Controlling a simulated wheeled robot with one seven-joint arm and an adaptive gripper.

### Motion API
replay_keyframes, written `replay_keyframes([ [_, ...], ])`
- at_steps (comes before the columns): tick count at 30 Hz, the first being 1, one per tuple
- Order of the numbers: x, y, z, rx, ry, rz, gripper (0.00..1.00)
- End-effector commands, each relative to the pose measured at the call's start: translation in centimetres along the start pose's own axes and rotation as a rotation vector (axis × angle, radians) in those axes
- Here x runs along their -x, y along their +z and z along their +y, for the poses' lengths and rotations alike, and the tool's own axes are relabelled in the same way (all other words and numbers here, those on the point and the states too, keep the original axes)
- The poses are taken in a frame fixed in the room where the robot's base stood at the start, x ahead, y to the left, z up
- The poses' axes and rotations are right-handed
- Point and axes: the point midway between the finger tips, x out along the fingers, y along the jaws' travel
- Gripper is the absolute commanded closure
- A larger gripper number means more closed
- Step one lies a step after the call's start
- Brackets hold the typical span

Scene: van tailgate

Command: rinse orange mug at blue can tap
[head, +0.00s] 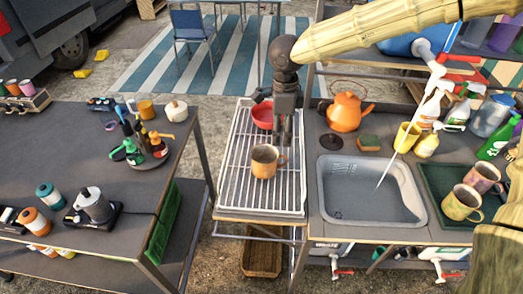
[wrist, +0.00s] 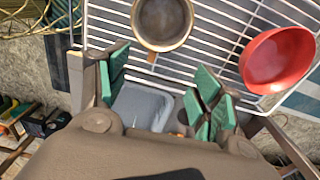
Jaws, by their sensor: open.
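The orange mug (head: 265,161) stands upright on the white wire drying rack (head: 240,197), left of the sink. In the wrist view, the mug (wrist: 162,22) shows from above at the top edge, its inside brownish. My gripper (head: 283,135) is open and empty, pointing down at the mug's upper right in the head view. Its green-padded fingers (wrist: 162,90) are spread wide, apart from the mug. The blue can (head: 402,43) lies at the back right, partly hidden by my arm. Its white tap (head: 430,58) has a red handle. A thin white stream seems to run towards the grey sink (head: 370,192).
A red bowl (head: 263,116) sits on the rack behind the mug. Two more mugs (head: 461,204) stand on the green tray (head: 436,182). A dark table (head: 60,150) is at left.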

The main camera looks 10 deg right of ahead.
Motion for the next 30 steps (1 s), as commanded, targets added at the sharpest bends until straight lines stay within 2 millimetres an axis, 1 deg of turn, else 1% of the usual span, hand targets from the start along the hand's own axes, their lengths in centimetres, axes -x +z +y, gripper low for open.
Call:
replay_keyframes([
  [3,-1.0,-0.3,0.8,0.001,-0.003,0.000,0.34],
  [6,-2.3,-0.3,1.0,0.002,-0.005,-0.002,0.34],
  [8,-3.1,-0.3,0.8,0.001,-0.005,-0.002,0.34],
  [12,-4.9,0.0,-0.2,0.001,0.003,0.002,0.34],
  [16,-5.9,0.1,-0.8,0.000,0.009,0.003,0.34],
  [20,-7.2,-0.2,-0.9,0.000,0.013,0.005,0.34],
  [27,-10.3,-0.6,-1.1,0.000,0.012,0.006,0.34],
  [30,-11.0,-0.6,-1.1,0.000,0.012,0.005,0.34],
])
